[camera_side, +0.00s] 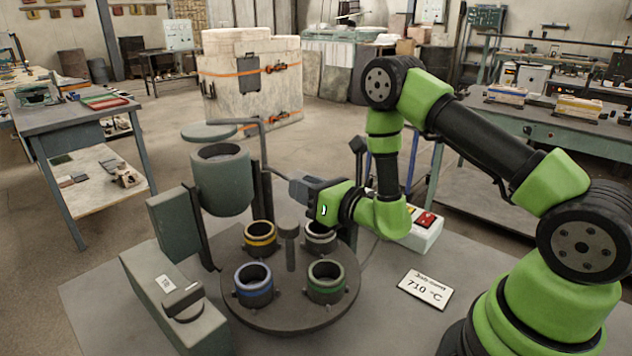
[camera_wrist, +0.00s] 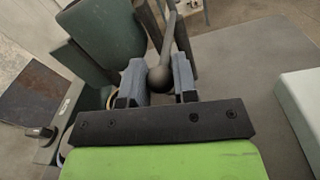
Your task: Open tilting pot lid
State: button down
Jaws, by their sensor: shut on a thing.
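The tilting pot (camera_side: 222,182) is a dark grey-green cylinder held in a frame at the left. Its lid (camera_side: 208,131) is a flat grey disc above the pot's mouth, apart from the rim, so the opening shows. A bent dark rod (camera_side: 262,140) runs from the lid's side rightwards and down toward my gripper (camera_side: 292,184). In the wrist view my gripper (camera_wrist: 159,82) is shut on the round dark knob (camera_wrist: 160,78) at the rod's end. The pot (camera_wrist: 103,33) also shows there at upper left. The lid is out of the wrist view.
A round turntable (camera_side: 290,318) below carries several ring-banded cups, including a blue-banded one (camera_side: 254,285) and a green-banded one (camera_side: 326,282). A grey box with a knob (camera_side: 175,300) stands at front left. A 710 °C sign (camera_side: 425,290) and a red-switch box (camera_side: 424,228) are on the right.

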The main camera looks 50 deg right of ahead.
jog(key=shift+w+a, duration=0.15)
jog(key=shift+a, duration=0.8)
jog(key=c, duration=0.9)
grip_release()
